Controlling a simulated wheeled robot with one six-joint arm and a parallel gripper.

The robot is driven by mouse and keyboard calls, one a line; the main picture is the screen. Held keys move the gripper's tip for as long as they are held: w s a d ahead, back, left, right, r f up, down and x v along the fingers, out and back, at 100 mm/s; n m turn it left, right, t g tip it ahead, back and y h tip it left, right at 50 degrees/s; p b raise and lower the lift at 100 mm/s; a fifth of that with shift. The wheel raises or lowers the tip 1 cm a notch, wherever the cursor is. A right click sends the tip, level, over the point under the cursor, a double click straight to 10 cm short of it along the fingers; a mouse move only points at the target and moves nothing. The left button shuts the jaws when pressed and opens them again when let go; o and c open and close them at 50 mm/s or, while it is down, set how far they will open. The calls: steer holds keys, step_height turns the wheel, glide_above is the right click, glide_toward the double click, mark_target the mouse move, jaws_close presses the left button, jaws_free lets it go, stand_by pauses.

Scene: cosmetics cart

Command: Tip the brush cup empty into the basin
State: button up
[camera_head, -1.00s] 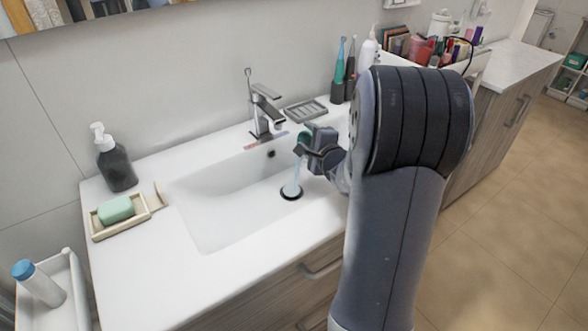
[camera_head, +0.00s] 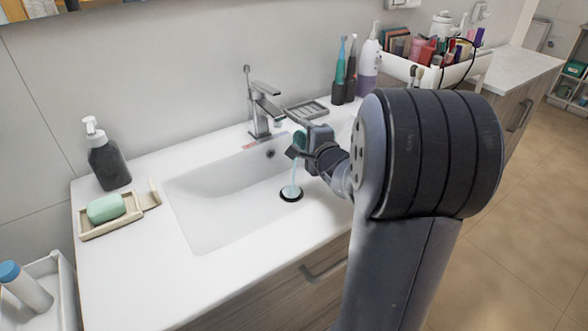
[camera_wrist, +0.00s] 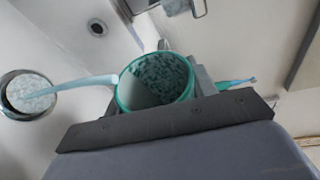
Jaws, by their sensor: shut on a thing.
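The brush cup has a green rim and is small and mostly hidden by my gripper (camera_head: 310,146) in the head view. In the wrist view the cup (camera_wrist: 153,82) is tilted, with its mouth facing the camera and dark speckles on its inner wall. My gripper is shut on the cup over the right side of the basin (camera_head: 205,205). A pale blue stream (camera_head: 294,178) runs from the cup's lip to the drain (camera_head: 290,195). The stream (camera_wrist: 80,83) also shows in the wrist view. How much is left inside is unclear.
A faucet (camera_head: 260,110) stands behind the basin, with a grey soap dish (camera_head: 307,109) close to my gripper. Toothbrushes (camera_head: 341,58) and a white bottle (camera_head: 368,62) stand behind it. A dark pump bottle (camera_head: 108,160) and a green soap (camera_head: 106,208) are at left.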

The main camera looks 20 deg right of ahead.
steer(key=shift+a+n+b, duration=0.15)
steer(key=shift+n+b, duration=0.35)
steer(key=shift+b, duration=1.85)
steer(key=shift+r+t, duration=0.2)
steer(key=shift+t, duration=0.1)
steer(key=shift+b, duration=0.45)
steer(key=n+b, duration=0.1)
steer(key=b, duration=0.2)
steer(key=shift+a+f+h, duration=0.1)
steer(key=shift+a+h, duration=0.1)
steer(key=shift+h, duration=0.1)
